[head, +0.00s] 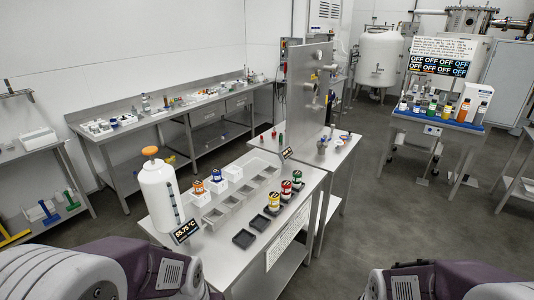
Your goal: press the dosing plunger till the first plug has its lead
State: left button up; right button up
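A tall white cylindrical vessel (160,200) stands at the near left corner of the steel bench. On its top is an orange knob (150,151), which looks like the dosing plunger, and nothing touches it. I cannot tell which things are the plugs, or whether any holds lead. Only purple and white links of my arms show at the bottom left and bottom right. Both grippers are out of the frame.
Grey square moulds (231,204) run along the bench (208,252). Yellow, red and green jars (286,191) stand on dark pads, with two bare dark trays nearby. A display (186,231) reads about 55.75 °C. A steel panel (308,100) rises behind.

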aim_at(149, 151)
jog(key=j+z, duration=0.25)
jog(key=j, duration=0.45)
jog(key=i+j+z, duration=0.1)
jog(key=j+z, duration=0.15)
jog(key=j, duration=0.5)
jog(key=j+z, duration=0.25)
jog(key=j, duration=0.45)
jog(key=k+j+z, duration=0.25)
jog(key=j, duration=0.45)
jog(key=i+j+z, duration=0.1)
jog(key=j+z, duration=0.35)
jog(key=j, duration=0.95)
jog(key=k+j+z, duration=0.1)
jog(key=j+z, duration=0.35)
jog(key=j, duration=0.9)
jog(key=j+z, duration=0.1)
jog(key=j, duration=0.25)
jog(key=i, duration=0.05)
